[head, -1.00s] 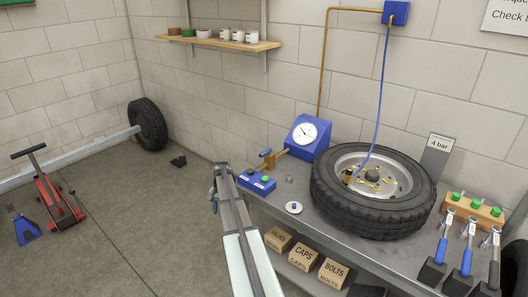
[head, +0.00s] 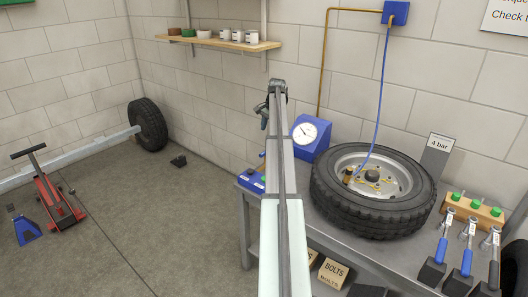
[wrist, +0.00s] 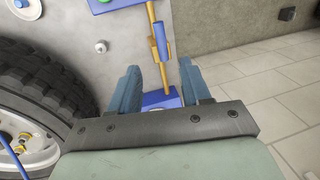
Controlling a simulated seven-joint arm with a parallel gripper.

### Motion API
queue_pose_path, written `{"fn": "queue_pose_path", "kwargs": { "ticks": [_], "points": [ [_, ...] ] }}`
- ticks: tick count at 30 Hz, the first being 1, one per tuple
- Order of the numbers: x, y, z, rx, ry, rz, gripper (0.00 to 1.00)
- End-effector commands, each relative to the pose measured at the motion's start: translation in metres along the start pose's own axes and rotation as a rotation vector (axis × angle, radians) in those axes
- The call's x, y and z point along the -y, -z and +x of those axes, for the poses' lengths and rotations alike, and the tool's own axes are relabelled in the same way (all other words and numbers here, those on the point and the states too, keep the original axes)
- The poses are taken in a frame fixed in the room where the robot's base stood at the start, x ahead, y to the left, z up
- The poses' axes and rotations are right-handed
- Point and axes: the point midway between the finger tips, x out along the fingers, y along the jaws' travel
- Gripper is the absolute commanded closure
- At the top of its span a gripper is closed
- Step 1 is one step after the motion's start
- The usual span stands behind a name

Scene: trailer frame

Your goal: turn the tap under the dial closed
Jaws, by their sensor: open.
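The blue box with the white dial (head: 305,133) stands at the back of the bench; part of the blue box (wrist: 158,98) shows between my fingers in the wrist view. The tap's blue handle (wrist: 160,38) sits on a brass pipe (wrist: 151,12) and looks roughly in line with it. In the head view my arm hides most of the tap; only a blue bit (head: 262,154) shows. My gripper (wrist: 159,66) is open and empty, its two fingers on either side of the pipe in the picture. I cannot tell its height above the tap. It also shows in the head view (head: 264,112).
A large tyre (head: 325,195) lies on the bench right of my arm, with a blue hose to its valve. A blue box with buttons (head: 251,180) is at the bench's left end. A white disc (wrist: 100,47) lies near the tap.

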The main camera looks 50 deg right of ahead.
Motion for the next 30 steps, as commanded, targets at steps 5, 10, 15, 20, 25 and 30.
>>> {"fn": "queue_pose_path", "kwargs": {
  "ticks": [5,10,15,20,25,30],
  "points": [
    [0.0,-0.001,0.024,0.002,-0.002,-0.001,0.53],
    [0.0,-0.001,0.054,0.002,-0.002,-0.001,0.53],
    [0.0,-0.001,0.084,0.002,-0.002,-0.001,0.53],
    [0.0,-0.001,0.108,0.002,-0.002,-0.001,0.53],
    [0.0,-0.001,0.125,0.001,-0.001,-0.001,0.53],
    [0.0,-0.001,0.133,0.001,-0.001,-0.002,0.53]
  ]
}}
